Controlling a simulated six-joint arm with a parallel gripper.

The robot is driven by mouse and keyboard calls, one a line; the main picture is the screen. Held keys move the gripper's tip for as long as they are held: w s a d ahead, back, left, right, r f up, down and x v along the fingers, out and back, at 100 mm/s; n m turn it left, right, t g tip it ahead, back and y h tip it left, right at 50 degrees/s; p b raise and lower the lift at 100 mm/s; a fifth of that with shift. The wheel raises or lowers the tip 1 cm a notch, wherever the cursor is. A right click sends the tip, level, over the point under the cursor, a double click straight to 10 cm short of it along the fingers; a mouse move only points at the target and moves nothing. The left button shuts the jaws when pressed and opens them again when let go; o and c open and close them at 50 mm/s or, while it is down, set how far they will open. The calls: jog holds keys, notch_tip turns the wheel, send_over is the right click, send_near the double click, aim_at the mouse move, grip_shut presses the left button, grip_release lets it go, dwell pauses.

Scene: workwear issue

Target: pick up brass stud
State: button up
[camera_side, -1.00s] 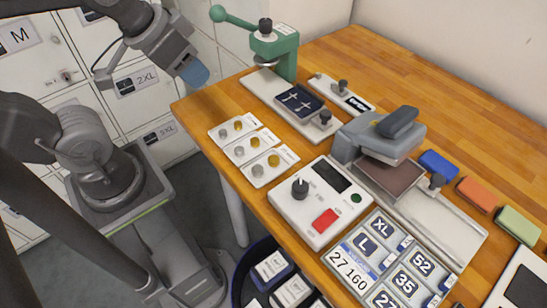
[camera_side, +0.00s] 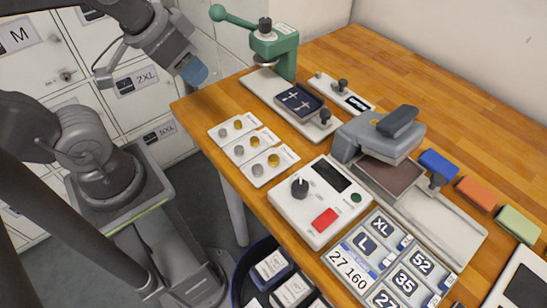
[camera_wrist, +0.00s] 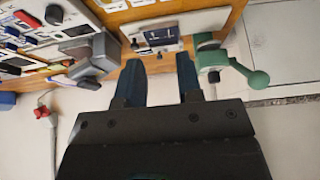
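Three small white trays lie in a row at the table's left edge in the side view: a back one (camera_side: 246,118), a middle one (camera_side: 262,134) and a front one (camera_side: 285,158). Each bears a silver-grey round piece and a brass-coloured one: brass studs at the back (camera_side: 238,124), middle (camera_side: 255,141) and front (camera_side: 273,160). My gripper (camera_side: 196,76) is in the air left of the table, above and behind the trays, touching nothing. In the wrist view my gripper (camera_wrist: 160,64) has its two blue fingers apart with nothing between them. I cannot make out the studs there.
A green lever press (camera_side: 275,48) stands at the table's back left corner. A grey heat press (camera_side: 380,135) and a white control box (camera_side: 318,200) stand right of the trays. A dark round bin (camera_side: 240,285) is below the front edge. Lockers stand behind my arm.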

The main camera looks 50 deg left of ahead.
jog(key=g, duration=0.6)
send_over(274, 157)
jog(key=f, duration=1.4)
jog(key=shift+s+d, duration=0.1)
jog(key=shift+s, duration=0.25)
jog(key=shift+w+f, duration=0.15)
jog(key=shift+f, duration=1.2)
jog(key=shift+w+f, duration=0.15)
jog(key=shift+f, duration=1.2)
jog(key=c, duration=0.6)
jog(key=shift+o, duration=0.2)
jog(key=shift+r, duration=0.15)
